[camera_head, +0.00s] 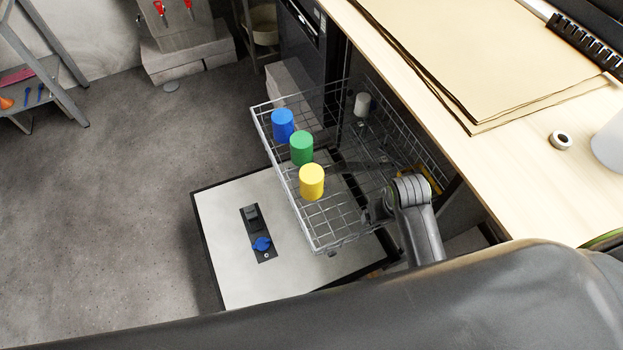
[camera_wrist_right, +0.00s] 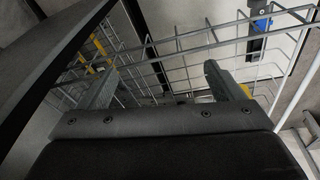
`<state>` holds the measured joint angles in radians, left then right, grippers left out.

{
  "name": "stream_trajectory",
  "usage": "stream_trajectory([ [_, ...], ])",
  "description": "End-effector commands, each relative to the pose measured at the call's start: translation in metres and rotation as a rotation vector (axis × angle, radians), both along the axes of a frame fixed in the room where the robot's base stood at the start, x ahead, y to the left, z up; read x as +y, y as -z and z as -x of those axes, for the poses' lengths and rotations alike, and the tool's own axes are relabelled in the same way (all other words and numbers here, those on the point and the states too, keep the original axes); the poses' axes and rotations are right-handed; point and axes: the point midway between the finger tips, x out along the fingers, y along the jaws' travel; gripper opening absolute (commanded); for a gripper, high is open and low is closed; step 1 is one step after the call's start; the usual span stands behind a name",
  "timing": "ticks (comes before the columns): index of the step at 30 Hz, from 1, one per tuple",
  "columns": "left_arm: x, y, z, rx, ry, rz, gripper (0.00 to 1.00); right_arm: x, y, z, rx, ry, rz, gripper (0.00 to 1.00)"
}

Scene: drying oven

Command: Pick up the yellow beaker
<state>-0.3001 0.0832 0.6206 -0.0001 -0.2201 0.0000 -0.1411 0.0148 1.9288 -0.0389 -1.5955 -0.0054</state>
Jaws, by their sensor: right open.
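The yellow beaker (camera_head: 312,181) stands upright in the wire rack (camera_head: 322,240), nearest to me in a row with the green beaker (camera_head: 302,148) and the blue beaker (camera_head: 283,125). My right gripper (camera_head: 362,190) is to the right of the yellow beaker, over the rack and apart from it. In the right wrist view its two fingers (camera_wrist_right: 160,82) are spread, with nothing between them but rack wires behind. My left gripper does not show.
A pale beaker (camera_head: 362,104) stands farther back in the rack. The open oven door (camera_head: 225,205) with a blue knob (camera_head: 262,243) lies below. A wooden worktop (camera_head: 500,160) borders the rack on the right. Open floor lies to the left.

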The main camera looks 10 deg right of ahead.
Motion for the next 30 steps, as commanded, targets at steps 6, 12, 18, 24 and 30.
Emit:
stream_trajectory([
  [6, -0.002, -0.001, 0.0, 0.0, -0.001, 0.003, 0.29, 0.035, -0.014, -0.058, 0.044, -0.041, -0.034, 0.88],
  [12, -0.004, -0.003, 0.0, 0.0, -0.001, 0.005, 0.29, 0.085, -0.048, -0.12, 0.109, -0.113, -0.057, 0.88],
  [18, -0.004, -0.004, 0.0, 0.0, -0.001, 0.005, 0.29, 0.126, -0.088, -0.16, 0.168, -0.182, -0.051, 0.88],
  [24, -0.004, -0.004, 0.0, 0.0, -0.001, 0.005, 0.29, 0.146, -0.109, -0.175, 0.198, -0.218, -0.042, 0.88],
  [30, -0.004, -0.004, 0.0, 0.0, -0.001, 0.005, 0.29, 0.149, -0.089, -0.176, 0.208, -0.223, -0.04, 0.88],
])
